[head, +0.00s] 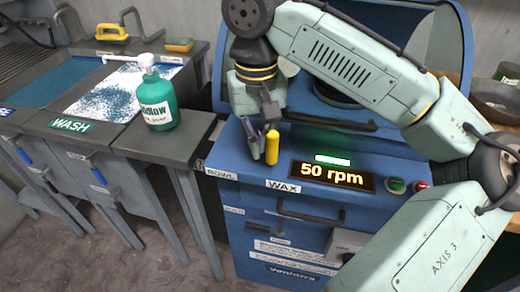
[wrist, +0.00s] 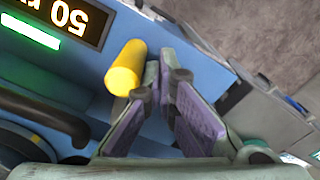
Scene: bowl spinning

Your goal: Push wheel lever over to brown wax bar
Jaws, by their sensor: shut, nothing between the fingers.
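The lever shows as an upright yellow handle (head: 272,148) on the blue machine's front, between the BOWL label (head: 222,174) and the WAX label (head: 284,186), nearer WAX. In the wrist view the yellow handle (wrist: 126,68) is just left of the fingers. My gripper (head: 258,150) is shut and empty, close on the handle's left side in the head view; whether it touches cannot be told. In the wrist view my gripper's fingertips (wrist: 160,62) lie beside the handle, not around it. I cannot make out a brown wax bar; my arm hides part of the machine.
A lit display (head: 333,175) reads 50 rpm, with a green button (head: 396,186) and red button (head: 420,187) to its right. A dark handle (head: 325,215) sticks out below. A green bottle (head: 158,100) stands on the left counter beside the WASH sink. A gap separates counter and machine.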

